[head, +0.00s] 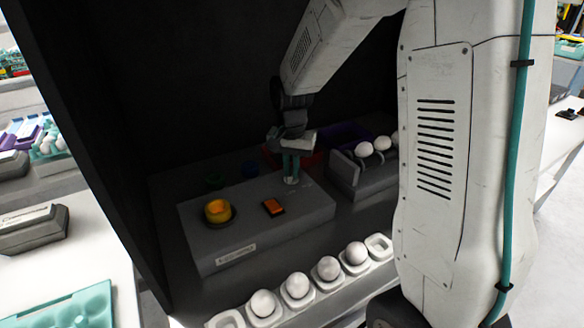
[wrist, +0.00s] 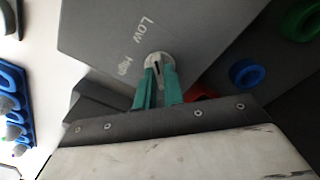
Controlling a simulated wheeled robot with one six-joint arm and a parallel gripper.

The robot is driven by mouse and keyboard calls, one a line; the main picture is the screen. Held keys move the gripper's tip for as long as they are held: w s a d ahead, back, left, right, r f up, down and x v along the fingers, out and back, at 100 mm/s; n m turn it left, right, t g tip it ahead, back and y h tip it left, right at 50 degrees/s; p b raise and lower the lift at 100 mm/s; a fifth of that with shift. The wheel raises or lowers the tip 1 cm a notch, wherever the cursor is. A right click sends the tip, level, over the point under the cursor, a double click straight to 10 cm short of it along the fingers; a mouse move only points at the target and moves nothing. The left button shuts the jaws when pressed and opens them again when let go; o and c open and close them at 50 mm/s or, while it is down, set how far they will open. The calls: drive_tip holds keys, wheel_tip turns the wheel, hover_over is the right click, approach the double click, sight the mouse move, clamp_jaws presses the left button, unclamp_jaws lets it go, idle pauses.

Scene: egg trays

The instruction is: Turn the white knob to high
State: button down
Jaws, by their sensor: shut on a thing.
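The white knob (wrist: 159,60) shows in the wrist view on a grey panel, beside the printed words LOW and High. A dark slot or pointer line shows on its face. My gripper (wrist: 158,74) has its two green fingers on either side of the knob, shut on it. In the head view my gripper (head: 291,176) reaches straight down onto the right end of the grey control box (head: 228,238). The knob (head: 291,181) is mostly hidden there by the fingers. I cannot tell exactly which label the knob points to.
The box also bears a yellow-orange round button (head: 217,210) and an orange rectangular switch (head: 272,207). A row of white eggs (head: 297,285) in cups stands in front. A grey holder (head: 358,180) with more eggs is at the right. Dark walls enclose the back and left.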

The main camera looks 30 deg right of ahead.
drive_tip(key=shift+n, duration=0.3)
drive_tip(key=n, duration=0.3)
drive_tip(key=shift+n, duration=0.3)
drive_tip(key=n, duration=0.4)
drive_tip(key=shift+n, duration=0.3)
drive_tip(key=n, duration=0.4)
drive_tip(key=shift+n, duration=0.3)
drive_tip(key=n, duration=0.4)
drive_tip(key=c, duration=1.5)
unclamp_jaws()
drive_tip(key=shift+r, duration=0.1)
